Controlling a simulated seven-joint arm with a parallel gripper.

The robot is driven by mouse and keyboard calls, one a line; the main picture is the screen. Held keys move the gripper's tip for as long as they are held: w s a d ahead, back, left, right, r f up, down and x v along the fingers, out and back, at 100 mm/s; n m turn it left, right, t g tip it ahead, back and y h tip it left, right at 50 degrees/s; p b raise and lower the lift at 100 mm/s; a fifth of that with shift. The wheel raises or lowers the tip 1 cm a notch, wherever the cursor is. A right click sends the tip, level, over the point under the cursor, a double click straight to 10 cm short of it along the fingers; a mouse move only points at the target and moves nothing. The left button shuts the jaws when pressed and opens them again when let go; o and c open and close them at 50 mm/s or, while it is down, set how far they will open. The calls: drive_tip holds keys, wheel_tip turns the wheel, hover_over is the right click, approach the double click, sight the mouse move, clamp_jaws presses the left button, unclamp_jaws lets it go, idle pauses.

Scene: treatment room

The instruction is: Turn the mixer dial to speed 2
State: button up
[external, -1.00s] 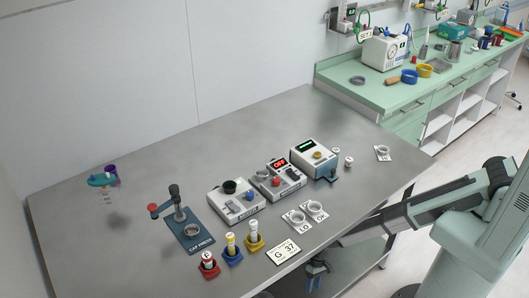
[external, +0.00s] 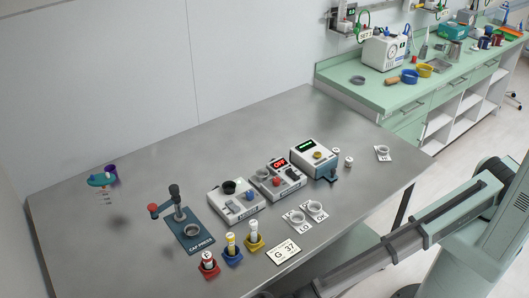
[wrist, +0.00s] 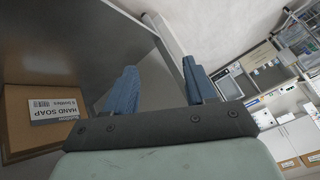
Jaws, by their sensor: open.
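Three tabletop devices stand on the steel table in the external view; which one is the mixer I cannot tell from lettering. The left device (external: 243,208) is white with a black cup and a blue knob (external: 249,195). The middle device (external: 267,187) has a red "OFF" display (external: 280,163) and a red knob (external: 276,182). The right device (external: 327,169) has a green display and a yellow knob (external: 318,155). My gripper (wrist: 160,88) shows only in the wrist view, its two blue fingers apart with nothing between them. It is away from all three devices.
A cap press (external: 196,235), several coloured tube holders (external: 233,258), a "G 37" card (external: 284,252) and labelled cups (external: 316,208) stand on the table (external: 120,255). The table's left part is mostly clear. A cardboard "HAND SOAP" box (wrist: 20,128) shows in the wrist view.

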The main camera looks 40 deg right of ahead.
drive_tip(key=s+a+r+n+y, duration=0.1)
drive_tip(key=s+a+r+n, duration=0.15)
drive_tip(key=a+r, duration=0.4)
drive_tip(key=s+a+r+n+y, duration=0.15)
drive_tip(key=s+a+r, duration=0.25)
drive_tip(key=r, duration=0.5)
drive_tip(key=w+a+r+n+t+h, duration=0.1)
drive_tip(key=w+r+n, duration=0.1)
drive_tip(key=r, duration=0.3)
drive_tip(key=w+a+r+n, duration=0.1)
drive_tip(key=w+r, duration=0.1)
drive_tip(key=r, duration=0.4)
wheel_tip(320, 180, up, 21)
drive_tip(key=m+h, duration=0.5)
drive_tip(key=h, duration=0.1)
hover_over(250, 193)
drive_tip(key=s+d, duration=0.2)
drive_tip(key=d, duration=0.3)
drive_tip(key=shift+y, duration=0.25)
drive_tip(key=x, duration=1.3)
drive_tip(key=shift+w, duration=0.35)
drive_tip(key=shift+c, duration=0.2)
